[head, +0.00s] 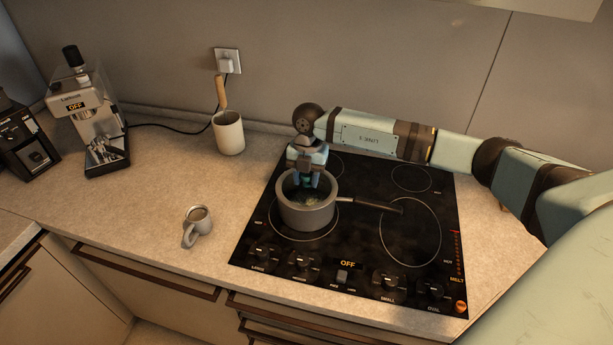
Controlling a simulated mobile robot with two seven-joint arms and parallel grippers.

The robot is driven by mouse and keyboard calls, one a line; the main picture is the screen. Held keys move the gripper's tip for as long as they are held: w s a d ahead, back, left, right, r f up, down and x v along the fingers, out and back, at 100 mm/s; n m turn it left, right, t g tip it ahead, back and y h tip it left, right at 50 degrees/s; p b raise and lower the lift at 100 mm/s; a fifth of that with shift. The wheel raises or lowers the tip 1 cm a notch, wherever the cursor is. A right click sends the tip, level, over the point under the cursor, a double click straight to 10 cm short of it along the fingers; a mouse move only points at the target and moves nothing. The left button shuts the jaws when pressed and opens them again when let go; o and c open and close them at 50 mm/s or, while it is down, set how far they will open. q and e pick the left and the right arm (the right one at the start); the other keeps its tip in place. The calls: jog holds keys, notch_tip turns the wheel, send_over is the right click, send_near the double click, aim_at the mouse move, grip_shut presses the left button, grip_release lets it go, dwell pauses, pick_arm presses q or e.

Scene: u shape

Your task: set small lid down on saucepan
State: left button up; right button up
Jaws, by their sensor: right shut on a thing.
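The grey saucepan (306,217) stands on the left side of the black cooktop, its dark handle pointing right. My right gripper (307,183) points down over the saucepan's opening, near its rim height. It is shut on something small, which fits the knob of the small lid. The lid itself is hard to make out; a faint glassy sheen shows in the pan opening below the fingers. I cannot tell whether the lid touches the rim. My left gripper is out of view.
The cooktop (345,250) has knobs along its front and an "OFF" display. A beige canister (228,134) with a wooden-handled tool stands behind. A coffee machine (88,105) is at far left. Counter between is clear.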

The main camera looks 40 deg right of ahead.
jog(key=shift+f, duration=0.15)
dwell(0.6)
jog(key=o, duration=1.6)
jog(key=shift+r+p, duration=2.5)
jog(key=shift+r, duration=1.55)
